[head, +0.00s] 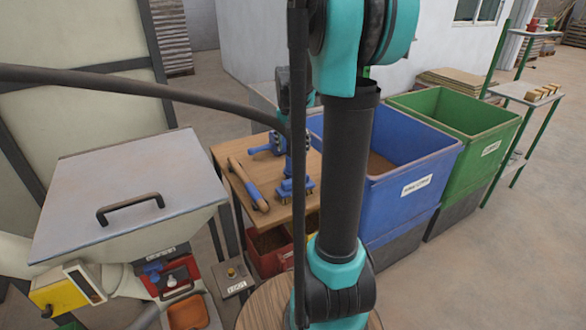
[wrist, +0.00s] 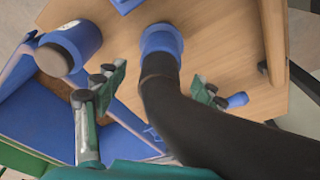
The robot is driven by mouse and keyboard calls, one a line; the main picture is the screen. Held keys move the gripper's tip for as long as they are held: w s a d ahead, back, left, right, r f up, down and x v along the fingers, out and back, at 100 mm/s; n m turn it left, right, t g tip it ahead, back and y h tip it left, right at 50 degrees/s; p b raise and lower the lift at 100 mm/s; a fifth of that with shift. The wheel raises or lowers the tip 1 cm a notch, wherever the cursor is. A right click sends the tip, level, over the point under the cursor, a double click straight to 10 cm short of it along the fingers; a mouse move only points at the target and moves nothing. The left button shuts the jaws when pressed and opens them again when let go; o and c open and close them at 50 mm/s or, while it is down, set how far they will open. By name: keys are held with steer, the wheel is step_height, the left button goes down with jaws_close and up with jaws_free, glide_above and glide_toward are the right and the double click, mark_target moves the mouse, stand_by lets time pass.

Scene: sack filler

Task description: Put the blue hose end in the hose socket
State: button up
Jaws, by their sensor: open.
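The blue hose end (wrist: 161,39) is a blue collar on a thick dark hose (wrist: 165,95), low over the wooden table in the wrist view. My gripper (wrist: 160,88) is open, with one finger on each side of the hose just behind the collar; I cannot tell whether either touches. In the head view my gripper (head: 291,141) is over the table, partly hidden by my arm. The hose (head: 150,89) arches in from the left to it. A blue cylinder with a round brownish face (wrist: 72,45) lies left of the fingers; I cannot tell whether it is the hose socket.
A blue bin (head: 420,180) and a green bin (head: 490,140) stand to the right. A grey-lidded hopper (head: 130,180) stands left.

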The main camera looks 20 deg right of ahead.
mark_target(287, 170)
steer(key=shift+w+d+f, duration=0.1)
steer(key=shift+w+f, duration=0.05)
steer(key=shift+f, duration=0.7)
steer(key=shift+w+d+f, duration=0.1)
steer(key=shift+f, duration=0.7)
jaws_close()
